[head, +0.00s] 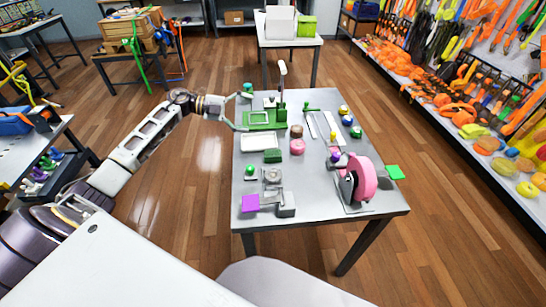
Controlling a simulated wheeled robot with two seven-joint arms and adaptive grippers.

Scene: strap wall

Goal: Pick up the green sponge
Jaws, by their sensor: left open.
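A dark green block that looks like the green sponge (272,156) lies on the grey table (315,200), left of its middle. It sits just in front of a shallow white tray (250,141). My left gripper (243,108) reaches in from the left to the table's far left edge. Its fingers are spread wide, with nothing seen between them. It is beyond the sponge and to its left, apart from it, beside a green-based device (266,118). My right gripper is not in view.
A pink round block (297,147) and a brown one (296,131) lie right of the sponge. A large pink wheel (364,180) stands at the front right. A small metal device (272,176) and a purple square (251,203) are in front. Wooden floor surrounds the table.

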